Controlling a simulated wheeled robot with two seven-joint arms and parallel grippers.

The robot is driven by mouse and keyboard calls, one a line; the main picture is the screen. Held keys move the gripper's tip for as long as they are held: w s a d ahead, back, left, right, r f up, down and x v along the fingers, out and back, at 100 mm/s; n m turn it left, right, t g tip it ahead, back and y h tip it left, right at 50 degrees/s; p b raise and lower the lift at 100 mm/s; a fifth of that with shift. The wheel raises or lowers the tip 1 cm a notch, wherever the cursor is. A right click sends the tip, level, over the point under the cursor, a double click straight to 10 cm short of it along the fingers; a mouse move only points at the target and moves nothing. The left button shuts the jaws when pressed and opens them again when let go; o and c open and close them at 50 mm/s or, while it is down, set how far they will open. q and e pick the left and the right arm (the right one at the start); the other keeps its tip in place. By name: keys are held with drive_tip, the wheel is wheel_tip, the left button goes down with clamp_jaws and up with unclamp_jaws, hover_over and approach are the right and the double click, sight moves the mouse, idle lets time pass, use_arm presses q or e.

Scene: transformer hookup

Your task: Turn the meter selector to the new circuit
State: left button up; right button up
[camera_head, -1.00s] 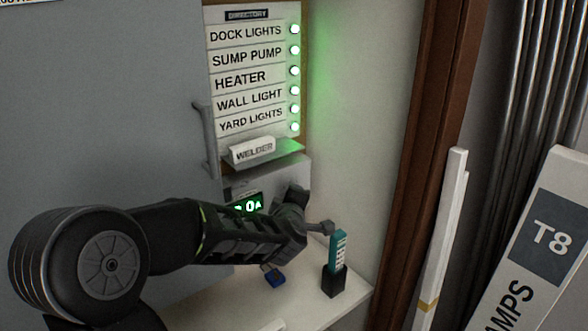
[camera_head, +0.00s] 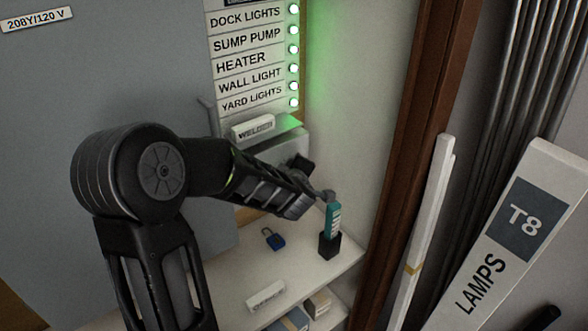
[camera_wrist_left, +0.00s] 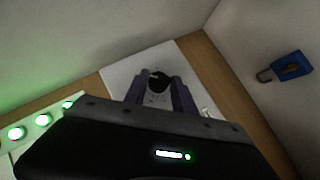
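The meter selector is a round black knob (camera_wrist_left: 158,83) on a white plate (camera_wrist_left: 118,75), seen in the left wrist view. My left gripper (camera_wrist_left: 160,92) has its two fingers apart, one on each side of the knob. I cannot tell whether they touch it. In the head view my left arm reaches in front of the meter, and the gripper (camera_head: 302,164) is a small dark shape near the wall below the directory. The arm hides the meter's display and knob in the head view. My right gripper is not in view.
A directory board (camera_head: 250,65) with several green lights hangs above a loose WELDER label (camera_head: 252,128). On the white shelf (camera_head: 225,275) are a blue padlock (camera_head: 274,239), a teal device (camera_head: 333,220) in a black holder (camera_head: 329,246) and a white label block (camera_head: 265,295). A lamp box (camera_head: 510,240) stands right.

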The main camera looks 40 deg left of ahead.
use_arm(q)
drive_tip(key=o, duration=0.4)
drive_tip(key=shift+c, duration=0.2)
drive_tip(key=v, duration=0.7)
drive_tip(key=shift+s+d+r, duration=0.15)
drive_tip(key=shift+s, duration=0.15)
